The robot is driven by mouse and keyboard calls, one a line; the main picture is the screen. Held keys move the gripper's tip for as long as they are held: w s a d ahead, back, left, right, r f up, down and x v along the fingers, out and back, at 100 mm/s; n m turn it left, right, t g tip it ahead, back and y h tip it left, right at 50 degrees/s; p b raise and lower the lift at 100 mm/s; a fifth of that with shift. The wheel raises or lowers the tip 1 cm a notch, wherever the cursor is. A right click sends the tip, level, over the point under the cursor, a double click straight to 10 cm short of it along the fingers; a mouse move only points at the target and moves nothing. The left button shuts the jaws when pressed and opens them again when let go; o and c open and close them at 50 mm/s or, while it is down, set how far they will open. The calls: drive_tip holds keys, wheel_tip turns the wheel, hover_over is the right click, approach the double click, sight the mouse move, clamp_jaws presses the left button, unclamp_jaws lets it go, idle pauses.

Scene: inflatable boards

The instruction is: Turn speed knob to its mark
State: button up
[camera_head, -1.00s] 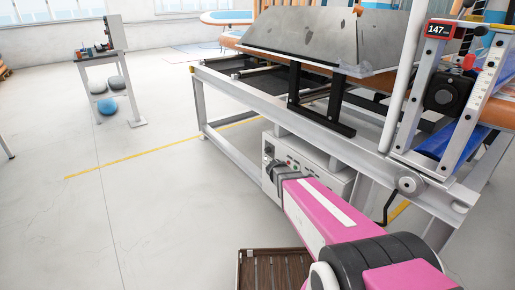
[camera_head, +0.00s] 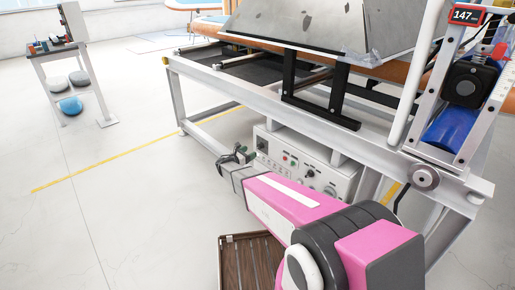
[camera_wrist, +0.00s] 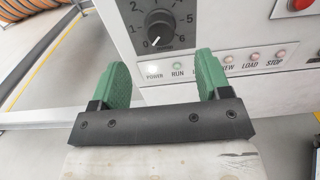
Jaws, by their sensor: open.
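The black knob (camera_wrist: 160,26) shows at the top of the wrist view, on a dark dial with numbers. Its white pointer line aims down-left, close to the 0. The lettering beneath it is too blurred to read, and no separate target mark is clear. The dial's top is cut off. My gripper (camera_wrist: 160,75) is open and empty, its two green fingers apart, below the knob in that view and not around it. In the head view my gripper (camera_head: 237,156) is at the left end of the control box (camera_head: 305,165).
A row of lamps (camera_wrist: 228,59) lies under the dial, with a red button (camera_wrist: 300,4) at upper right. The box sits beneath the machine's grey frame (camera_head: 300,107). A wooden crate (camera_head: 222,270) stands on the floor below my arm.

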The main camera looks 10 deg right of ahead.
sight(258, 147)
drive_tip(key=x, duration=0.7)
drive_tip(key=shift+w+d, duration=0.15)
drive_tip(key=shift+d, duration=0.15)
drive_tip(key=c, duration=0.9)
